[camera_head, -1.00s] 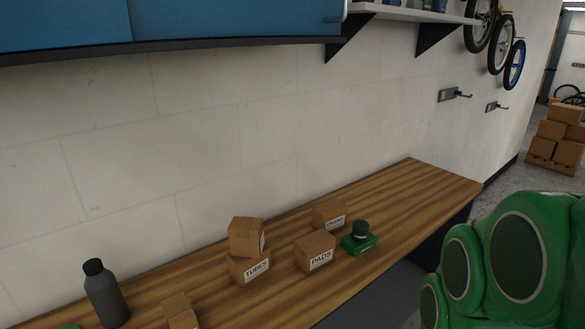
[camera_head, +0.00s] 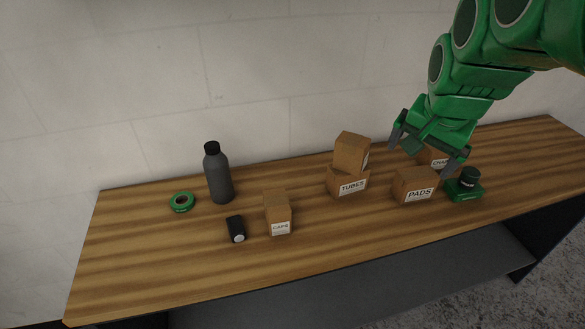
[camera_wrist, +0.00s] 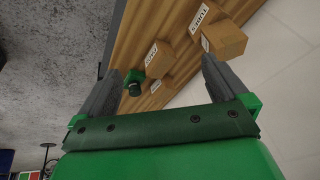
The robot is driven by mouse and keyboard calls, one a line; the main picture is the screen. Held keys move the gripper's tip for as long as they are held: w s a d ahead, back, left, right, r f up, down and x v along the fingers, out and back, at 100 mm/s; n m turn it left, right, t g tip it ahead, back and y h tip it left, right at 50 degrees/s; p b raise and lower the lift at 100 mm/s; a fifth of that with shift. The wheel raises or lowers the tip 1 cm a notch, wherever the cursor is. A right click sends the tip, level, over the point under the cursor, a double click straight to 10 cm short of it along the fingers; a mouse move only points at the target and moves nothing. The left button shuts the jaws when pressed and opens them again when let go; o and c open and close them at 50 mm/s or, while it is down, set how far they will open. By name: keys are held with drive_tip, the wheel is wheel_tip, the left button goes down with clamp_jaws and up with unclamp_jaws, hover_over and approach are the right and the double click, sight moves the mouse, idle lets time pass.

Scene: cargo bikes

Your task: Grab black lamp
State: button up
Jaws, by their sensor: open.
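The black lamp (camera_head: 236,229) is a small dark cylinder with a pale round face. It lies on the wooden bench toward the left, in front of the grey bottle and just left of the CAPS box. My gripper (camera_head: 428,160) is open and empty, above the boxes on the right part of the bench, well to the right of the lamp. In the wrist view my gripper (camera_wrist: 160,88) shows its two fingers spread apart, with boxes beyond them. The lamp does not show in the wrist view.
On the wooden bench (camera_head: 150,275) stand a grey bottle (camera_head: 218,178), a green tape roll (camera_head: 181,202), and boxes CAPS (camera_head: 278,214), TUBES (camera_head: 347,182) and PADS (camera_head: 414,187). A green item with a black top (camera_head: 465,185) is at right. The bench's left front is clear.

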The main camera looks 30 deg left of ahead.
drive_tip(key=w+a+f+m+h, duration=0.2)
drive_tip(key=a+f+h, duration=0.15)
drive_tip(key=a, duration=0.55)
drive_tip(key=t+h, duration=0.3)
drive_tip(key=t, duration=0.4)
approach(232, 226)
drive_tip(key=shift+w+d+f+m, duration=0.4)
drive_tip(key=shift+w+d+f, duration=0.1)
drive_tip(key=shift+f, duration=0.2)
drive_tip(key=shift+s+f+t+y, duration=0.1)
drive_tip(key=shift+f+t+y, duration=0.05)
drive_tip(key=shift+t+y, duration=0.15)
drive_tip(key=shift+r+x, duration=0.15)
drive_tip(key=shift+x, duration=1.75)
drive_tip(key=shift+r+x, duration=0.15)
drive_tip(key=shift+x, duration=1.75)
drive_tip(key=c, duration=1)
